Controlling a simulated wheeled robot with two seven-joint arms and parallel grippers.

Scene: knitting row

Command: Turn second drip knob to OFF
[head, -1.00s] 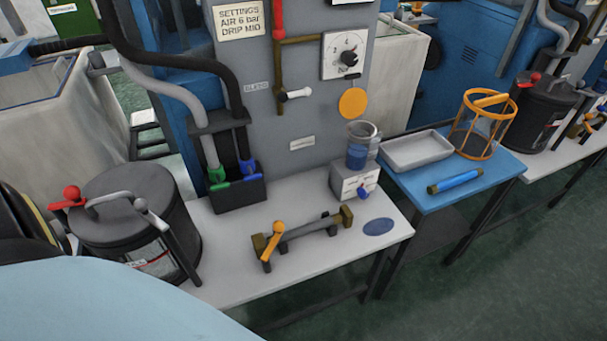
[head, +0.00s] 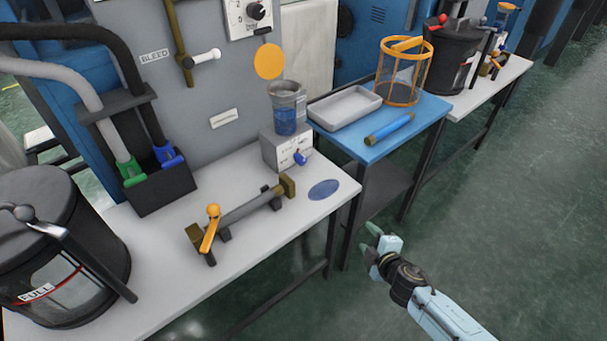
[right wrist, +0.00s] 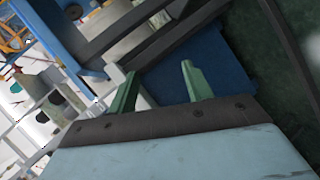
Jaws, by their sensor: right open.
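A drip unit, a grey-white box (head: 277,153) with a blue knob (head: 301,157) on its front, stands at the right end of the near white bench. A clear cup of blue liquid (head: 286,120) sits on top of it. Small blue and orange parts (head: 504,15) show on the far white bench; whether a drip knob is among them is too small to tell. My right gripper (head: 372,246) is open and empty, over the floor in front of the benches, well apart from the knob. Its green fingers (right wrist: 160,90) stand apart in the right wrist view. My left gripper is out of view.
The white bench (head: 265,225) carries a bar with an orange lever (head: 211,228) and a dark pot (head: 55,245). The blue table (head: 405,125) holds a grey tray (head: 345,107), an orange cage (head: 404,70) and a blue tube (head: 390,128). Green floor in front is open.

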